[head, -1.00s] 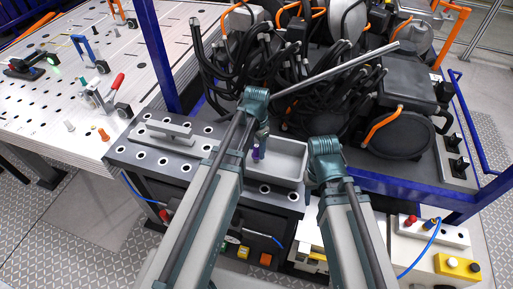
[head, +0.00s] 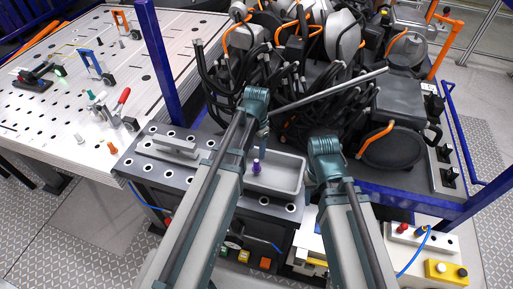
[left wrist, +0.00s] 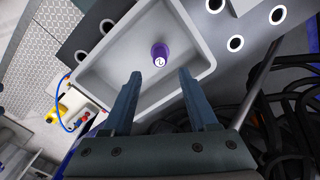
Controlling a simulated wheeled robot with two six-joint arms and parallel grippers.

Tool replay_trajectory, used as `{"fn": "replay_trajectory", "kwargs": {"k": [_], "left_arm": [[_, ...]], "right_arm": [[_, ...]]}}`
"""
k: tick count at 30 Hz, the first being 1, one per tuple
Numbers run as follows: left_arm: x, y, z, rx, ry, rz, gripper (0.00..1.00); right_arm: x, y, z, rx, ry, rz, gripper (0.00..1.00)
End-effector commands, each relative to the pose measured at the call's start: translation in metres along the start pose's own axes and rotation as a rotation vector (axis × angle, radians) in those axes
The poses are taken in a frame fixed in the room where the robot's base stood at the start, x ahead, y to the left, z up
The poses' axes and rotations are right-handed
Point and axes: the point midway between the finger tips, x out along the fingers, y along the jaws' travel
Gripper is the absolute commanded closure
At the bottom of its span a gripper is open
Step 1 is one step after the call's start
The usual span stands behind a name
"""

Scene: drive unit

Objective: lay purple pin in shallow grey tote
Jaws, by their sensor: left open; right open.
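The purple pin (head: 256,167) is in the shallow grey tote (head: 290,175), near its left end in the head view. In the left wrist view the pin (left wrist: 160,54) shows its end with a white mark, inside the tote (left wrist: 112,62) and clear of the walls. My left gripper (head: 262,145) is above the tote. In the left wrist view its two fingers (left wrist: 158,88) are apart, with nothing between them, and the pin is beyond the tips. My right gripper (head: 324,183) points down just right of the tote; its fingers are largely hidden.
The tote sits on a dark bench plate with holes (head: 146,164), beside a grey bar fixture (head: 175,146). Black hoses and a metal rod (head: 330,97) crowd the space behind. A blue post (head: 157,55) stands at left. A perforated white table (head: 60,110) lies further left.

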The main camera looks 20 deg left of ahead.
Motion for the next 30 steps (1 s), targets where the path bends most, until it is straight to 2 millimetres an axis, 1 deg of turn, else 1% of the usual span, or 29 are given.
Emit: {"fn": "replay_trajectory", "kwargs": {"k": [1,6,9,14,16,17,21,24,27,30], "left_arm": [[-0.016,0.0,0.0,0.0,0.0,0.0,0.41],[-0.035,0.0,0.0,0.0,0.0,0.0,0.41],[-0.039,0.0,0.0,0.0,0.0,0.0,0.41],[-0.039,0.002,0.001,-0.002,-0.001,0.0,0.41],[-0.038,0.018,0.004,-0.018,-0.007,-0.002,0.41],[-0.038,0.03,0.006,-0.031,-0.012,-0.005,0.41],[-0.038,0.096,0.026,-0.137,-0.044,-0.029,0.41],[-0.039,0.133,0.041,-0.213,-0.06,-0.052,0.41],[-0.039,0.157,0.052,-0.271,-0.069,-0.069,0.41],[-0.04,0.167,0.058,-0.305,-0.074,-0.08,0.41]], "right_arm": [[-0.016,0.002,0.001,-0.001,-0.001,0.0,0.5],[-0.034,0.003,0.002,0.009,-0.001,-0.001,0.5],[-0.039,0.003,0.003,0.013,-0.001,-0.002,0.5],[-0.039,0.003,0.003,0.016,-0.002,-0.002,0.5],[-0.038,0.003,0.003,0.016,-0.001,-0.002,0.5],[-0.038,0.003,0.003,0.016,-0.001,-0.002,0.5],[-0.038,0.003,0.003,0.016,-0.001,-0.002,0.5],[-0.038,0.003,0.003,0.016,-0.001,-0.002,0.5],[-0.038,0.003,0.003,0.016,-0.001,-0.002,0.5],[-0.038,0.003,0.003,0.016,-0.001,-0.002,0.5]]}}
